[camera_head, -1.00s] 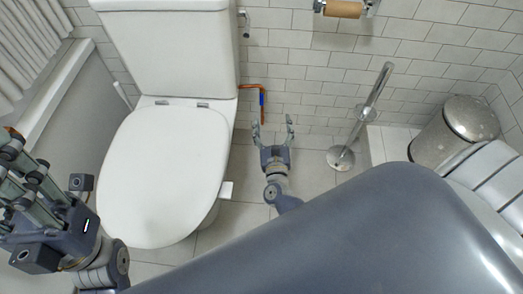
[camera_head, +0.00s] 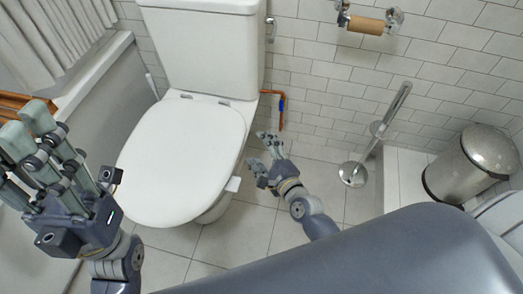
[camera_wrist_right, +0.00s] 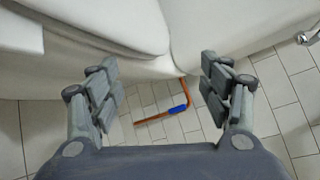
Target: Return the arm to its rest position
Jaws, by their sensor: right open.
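My right gripper (camera_head: 261,150) is low in front of the wall, just right of the white toilet (camera_head: 186,160), with its fingers toward the toilet's side. In the right wrist view my right gripper (camera_wrist_right: 160,78) is open, its two fingers spread wide with nothing between them. Beyond the fingers are the toilet's white side (camera_wrist_right: 140,60) and an orange and blue pipe (camera_wrist_right: 180,108). My left gripper (camera_head: 45,150) is raised at the left edge of the head view. Its fingers overlap there, so its opening is unclear.
A toilet brush holder (camera_head: 353,173) stands right of my right arm, and a metal bin (camera_head: 470,165) farther right. A toilet roll holder (camera_head: 367,25) is on the tiled wall. A curtain (camera_head: 50,40) hangs at the upper left. Tiled floor (camera_head: 235,235) is bare between.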

